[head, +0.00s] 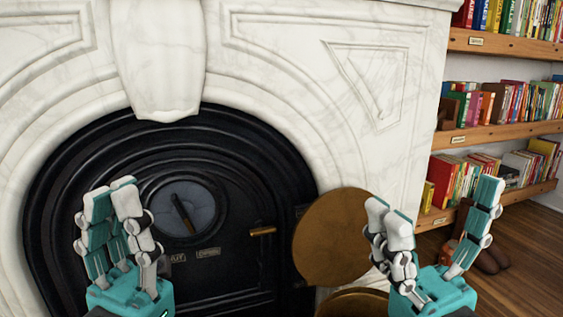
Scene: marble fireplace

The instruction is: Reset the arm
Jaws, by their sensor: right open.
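My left gripper (112,205) is raised at the lower left, in front of the black fireplace door. Its white and teal fingers point up and overlap in this view, so I cannot tell how far apart they are. Nothing shows between them. My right gripper (432,205) is raised at the lower right, in front of the marble edge and the wooden floor. Its fingers point up and stand wide apart, open and empty. Both grippers appear free of the things behind them.
A black arched fireplace door (225,175) with a brass handle (262,231) sits in the white marble surround (290,70). A round brown disc (330,240) is beside it. Bookshelves (505,130) stand at the right. Dark objects (490,260) lie on the floor below.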

